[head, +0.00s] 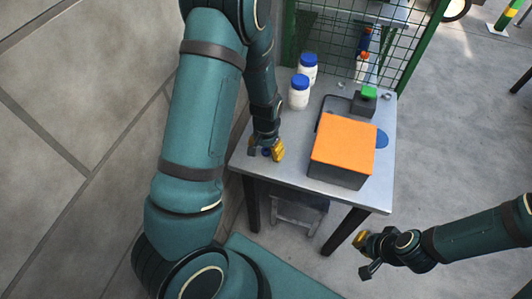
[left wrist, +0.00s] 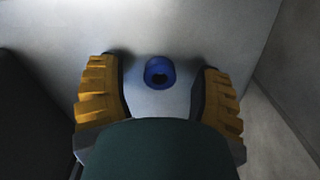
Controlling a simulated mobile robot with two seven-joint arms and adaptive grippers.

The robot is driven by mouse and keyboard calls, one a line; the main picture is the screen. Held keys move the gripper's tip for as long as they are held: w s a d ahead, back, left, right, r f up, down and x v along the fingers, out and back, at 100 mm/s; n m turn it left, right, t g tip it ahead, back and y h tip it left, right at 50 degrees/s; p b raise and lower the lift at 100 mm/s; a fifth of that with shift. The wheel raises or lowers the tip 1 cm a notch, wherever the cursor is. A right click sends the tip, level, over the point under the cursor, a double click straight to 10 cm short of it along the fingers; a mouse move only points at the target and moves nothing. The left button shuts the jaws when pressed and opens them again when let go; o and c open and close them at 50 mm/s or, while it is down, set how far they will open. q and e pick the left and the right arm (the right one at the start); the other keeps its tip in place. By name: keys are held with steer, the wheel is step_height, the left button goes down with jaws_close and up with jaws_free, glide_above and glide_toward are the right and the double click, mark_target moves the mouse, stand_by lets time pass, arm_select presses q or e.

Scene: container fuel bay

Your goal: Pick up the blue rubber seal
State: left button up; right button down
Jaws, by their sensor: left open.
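The blue rubber seal (left wrist: 159,72) is a small ring with a dark hole, resting on the grey metal table (head: 290,118). My left gripper (left wrist: 160,95) is open, with its yellow-padded fingers on either side of the seal and a gap to each. In the head view my left gripper (head: 266,151) is low at the table's front left corner, and a bit of blue shows between its fingers. My right gripper (head: 363,256) hangs empty in front of the table at the lower right, its fingers apart.
A dark box with an orange top (head: 345,146) stands right of my left gripper, a flat blue disc (head: 382,138) partly behind it. Two white bottles with blue caps (head: 299,92) and a green-topped block (head: 365,100) stand further back. A wire mesh panel (head: 395,35) closes the rear.

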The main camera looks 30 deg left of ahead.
arm_select(q)
steer(key=c, duration=0.9)
steer(key=shift+c, duration=0.2)
